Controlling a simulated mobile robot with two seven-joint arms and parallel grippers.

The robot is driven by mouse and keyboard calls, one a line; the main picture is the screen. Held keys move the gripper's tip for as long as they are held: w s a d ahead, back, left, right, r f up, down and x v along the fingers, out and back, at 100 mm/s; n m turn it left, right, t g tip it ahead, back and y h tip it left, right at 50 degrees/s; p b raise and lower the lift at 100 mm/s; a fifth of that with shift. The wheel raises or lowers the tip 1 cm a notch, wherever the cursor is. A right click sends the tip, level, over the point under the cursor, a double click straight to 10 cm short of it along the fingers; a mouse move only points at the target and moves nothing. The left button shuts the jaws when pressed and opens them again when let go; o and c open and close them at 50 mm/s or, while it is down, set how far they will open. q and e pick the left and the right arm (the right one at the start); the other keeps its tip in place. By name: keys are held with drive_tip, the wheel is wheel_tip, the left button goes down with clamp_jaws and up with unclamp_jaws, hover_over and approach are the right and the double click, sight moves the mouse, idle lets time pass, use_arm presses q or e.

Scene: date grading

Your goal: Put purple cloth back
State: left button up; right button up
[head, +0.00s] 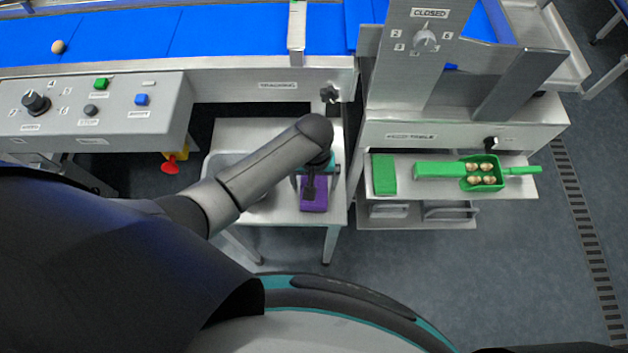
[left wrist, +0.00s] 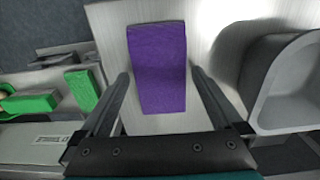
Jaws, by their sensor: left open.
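The purple cloth (head: 314,196) lies flat as a folded rectangle on a small metal side table (head: 338,212) in the head view. In the left wrist view the cloth (left wrist: 158,68) shows between my fingers, with its near end close to the jaw line. My left gripper (head: 312,188) is over the cloth, partly hiding it in the head view. In the left wrist view my left gripper (left wrist: 160,85) is open, one finger on each side of the cloth. I cannot tell how high the fingers are above the table. My right gripper is not in view.
A grey bin (left wrist: 285,85) stands beside the cloth. A control panel (head: 95,110) and blue conveyor (head: 220,32) lie behind.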

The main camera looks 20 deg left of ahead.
use_arm(q)
wheel_tip(320, 180, up, 12)
drive_tip(key=p, duration=0.3)
drive_tip(key=shift+f+p, duration=0.25)
drive_tip(key=shift+p, duration=0.05)
